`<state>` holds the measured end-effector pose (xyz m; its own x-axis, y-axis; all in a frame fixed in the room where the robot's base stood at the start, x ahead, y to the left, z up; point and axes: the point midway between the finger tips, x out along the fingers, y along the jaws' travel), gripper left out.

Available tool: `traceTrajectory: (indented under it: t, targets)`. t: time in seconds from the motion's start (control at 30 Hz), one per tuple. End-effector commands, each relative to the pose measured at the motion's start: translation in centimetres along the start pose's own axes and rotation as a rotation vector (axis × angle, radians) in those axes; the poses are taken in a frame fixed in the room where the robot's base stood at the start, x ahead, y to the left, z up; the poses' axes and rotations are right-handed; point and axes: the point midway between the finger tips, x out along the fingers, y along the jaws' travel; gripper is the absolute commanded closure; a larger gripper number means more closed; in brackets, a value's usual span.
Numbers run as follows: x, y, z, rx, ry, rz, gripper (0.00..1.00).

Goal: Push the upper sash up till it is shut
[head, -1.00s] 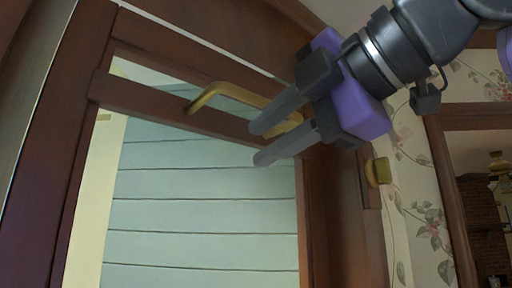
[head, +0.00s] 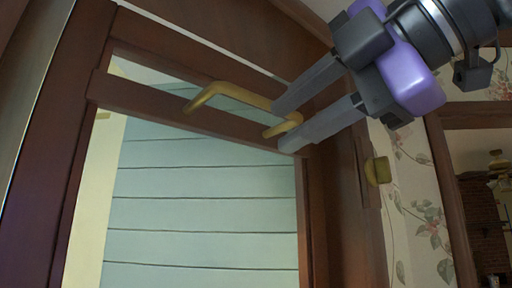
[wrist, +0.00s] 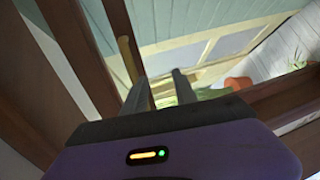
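The upper sash (head: 180,116) is a dark wooden frame with a brass bar handle (head: 213,92) on its top rail. A narrow gap showing pale siding lies between that rail and the frame head (head: 190,52). My gripper (head: 280,127) is open at the handle's right end, with one fingertip above that end and one below it in the head view. In the wrist view, my gripper's two fingers (wrist: 160,90) are apart, and the handle (wrist: 127,58) shows beside the left finger. I cannot tell whether the fingers touch the handle.
A brass catch (head: 378,171) is on the right side of the window frame. Floral wallpaper (head: 418,200) and a wood-framed mirror or opening (head: 480,190) are farther right. In the wrist view an orange pot (wrist: 238,83) shows beyond the window.

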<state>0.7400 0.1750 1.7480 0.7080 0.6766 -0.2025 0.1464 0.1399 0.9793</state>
Motion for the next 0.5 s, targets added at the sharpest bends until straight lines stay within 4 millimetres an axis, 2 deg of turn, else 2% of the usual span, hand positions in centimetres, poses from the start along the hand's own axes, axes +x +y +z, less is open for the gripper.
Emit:
traceTrajectory:
  t: [0.37,0.5]
  targets:
    - [-0.1,0.0,0.0,0.0,0.0,0.0,0.66]
    - [-1.2,-0.1,0.0,0.0,-0.001,0.001,0.66]
